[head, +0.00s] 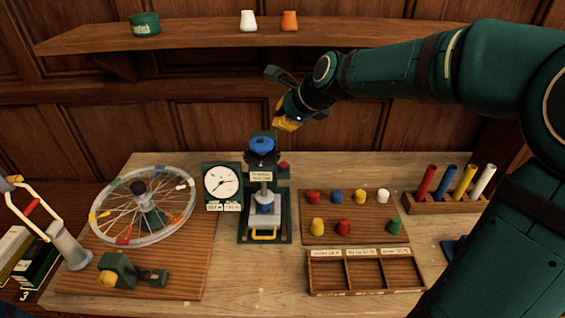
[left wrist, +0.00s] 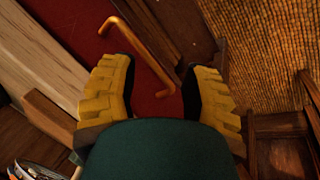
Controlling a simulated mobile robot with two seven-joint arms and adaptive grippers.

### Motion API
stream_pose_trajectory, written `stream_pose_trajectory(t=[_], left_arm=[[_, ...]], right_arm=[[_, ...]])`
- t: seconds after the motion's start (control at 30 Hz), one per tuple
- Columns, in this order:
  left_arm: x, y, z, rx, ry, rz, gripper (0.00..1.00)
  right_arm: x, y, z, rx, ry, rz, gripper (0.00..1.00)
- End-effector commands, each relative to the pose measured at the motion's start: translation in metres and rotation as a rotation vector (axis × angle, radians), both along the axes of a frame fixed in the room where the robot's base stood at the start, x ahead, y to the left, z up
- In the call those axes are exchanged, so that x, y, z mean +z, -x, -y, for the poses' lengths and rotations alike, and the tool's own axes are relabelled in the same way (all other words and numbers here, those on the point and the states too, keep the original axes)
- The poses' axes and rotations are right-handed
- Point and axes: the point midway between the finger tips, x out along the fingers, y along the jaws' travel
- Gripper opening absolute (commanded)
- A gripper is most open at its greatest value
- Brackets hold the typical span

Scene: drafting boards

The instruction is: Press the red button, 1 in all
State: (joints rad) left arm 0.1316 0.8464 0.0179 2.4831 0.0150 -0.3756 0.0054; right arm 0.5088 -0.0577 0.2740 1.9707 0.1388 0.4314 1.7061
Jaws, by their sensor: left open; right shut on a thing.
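A small red button (head: 283,165) shows just right of the top of the press (head: 262,180), which has a blue knob (head: 262,143). My right gripper (head: 285,123) comes in from the upper right, with its yellow fingers above and a little right of the knob, apart from the button. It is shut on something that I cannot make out. My left gripper (left wrist: 155,85) shows only in the left wrist view. It is open and empty, with an orange bar handle (left wrist: 137,52) and a red surface beyond its fingers.
A spoked wheel (head: 140,205) and a dial gauge (head: 221,183) stand left of the press. Right of it are a board of coloured knobs (head: 325,230), a divided tray (head: 365,287) and a rack of coloured rods (head: 445,207). A shelf (head: 200,37) runs above.

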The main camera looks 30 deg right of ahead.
Motion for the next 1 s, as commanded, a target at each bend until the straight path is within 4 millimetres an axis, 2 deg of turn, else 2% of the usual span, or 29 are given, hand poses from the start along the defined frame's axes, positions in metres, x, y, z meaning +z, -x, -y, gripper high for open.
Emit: stream_pose_trajectory(t=[0.27, 0.73, 1.0], left_arm=[[-0.016, 0.002, 0.001, -0.004, 0.000, -0.005, 0.47], [-0.072, 0.019, 0.004, -0.033, 0.007, -0.042, 0.47], [-0.083, 0.022, 0.005, -0.040, 0.009, -0.050, 0.47]], right_arm=[[-0.014, 0.000, 0.000, 0.001, 0.001, 0.000, 0.00], [-0.067, 0.000, 0.000, 0.000, 0.001, 0.000, 0.00], [-0.087, 0.000, 0.000, 0.002, 0.001, -0.001, 0.00]])
